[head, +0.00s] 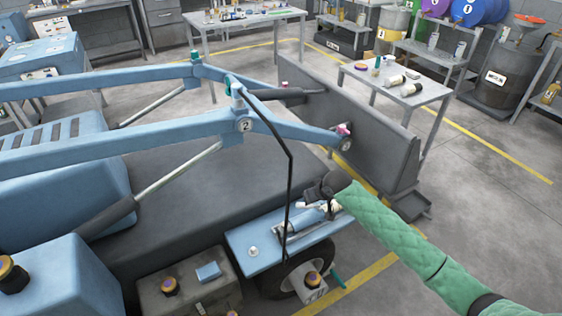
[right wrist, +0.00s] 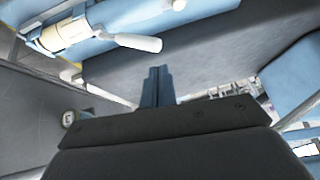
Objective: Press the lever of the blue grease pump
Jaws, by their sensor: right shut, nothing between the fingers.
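The blue grease pump (head: 304,220) lies on a light blue platform at the side of the machine, below centre in the head view. Its pale lever (head: 332,207) is partly covered by my right gripper (head: 313,195), which is just above the pump. In the right wrist view the pump (right wrist: 70,33) is at the upper left, and its rounded white lever (right wrist: 137,42) points right. My left gripper is out of view.
A thin black hose (head: 289,195) hangs left of the pump from the blue lift arms (head: 190,128). A dark upright plate (head: 345,115) stands behind. A wheel (head: 322,262) is below the platform (head: 250,250). Open floor lies to the right.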

